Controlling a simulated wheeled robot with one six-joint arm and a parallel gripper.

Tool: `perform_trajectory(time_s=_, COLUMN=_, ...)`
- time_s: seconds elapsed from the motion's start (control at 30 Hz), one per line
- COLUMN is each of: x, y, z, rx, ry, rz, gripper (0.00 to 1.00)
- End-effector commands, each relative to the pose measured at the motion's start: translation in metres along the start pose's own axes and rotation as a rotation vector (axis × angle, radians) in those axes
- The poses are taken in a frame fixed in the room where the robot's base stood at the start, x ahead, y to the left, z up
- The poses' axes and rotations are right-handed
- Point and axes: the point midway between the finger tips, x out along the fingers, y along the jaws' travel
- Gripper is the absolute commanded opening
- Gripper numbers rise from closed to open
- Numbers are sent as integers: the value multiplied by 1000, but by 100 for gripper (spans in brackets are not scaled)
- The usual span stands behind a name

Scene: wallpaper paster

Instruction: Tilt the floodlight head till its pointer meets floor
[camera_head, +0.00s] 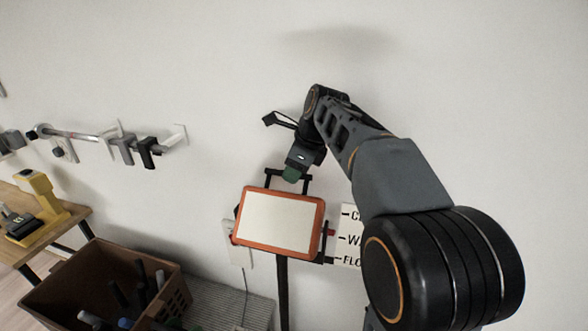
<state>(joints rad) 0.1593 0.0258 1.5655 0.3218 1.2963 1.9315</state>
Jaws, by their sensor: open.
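The floodlight head (278,221) has an orange frame and a pale front panel, and sits on a dark upright post (282,290). A black handle (271,171) rises from its top edge. A white scale plate (350,238) stands at its right, with marks whose visible letters read "C", "WA" and "FLO"; my arm hides the rest. A small red pointer (331,232) shows at the head's right side, near the middle mark; its exact reading is unclear. My gripper (292,174) is open at the handle, above the head. Whether it touches the handle is unclear.
A brown crate (65,283) with several tools stands at lower left, next to a grey ribbed surface (205,292). A wooden table (66,226) carries a yellow device (40,199). A wall rail (85,136) holds clamps. The wall above is clear.

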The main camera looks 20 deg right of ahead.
Motion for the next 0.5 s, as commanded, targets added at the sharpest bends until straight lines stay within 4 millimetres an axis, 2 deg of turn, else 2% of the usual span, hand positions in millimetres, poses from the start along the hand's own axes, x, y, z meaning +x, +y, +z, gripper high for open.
perform_trajectory(time_s=0.37, x=4, y=0, z=1, rx=-2, ry=-1, rz=-1, gripper=42)
perform_trajectory(time_s=0.5, x=4, y=0, z=1, rx=-2, ry=-1, rz=0, gripper=29)
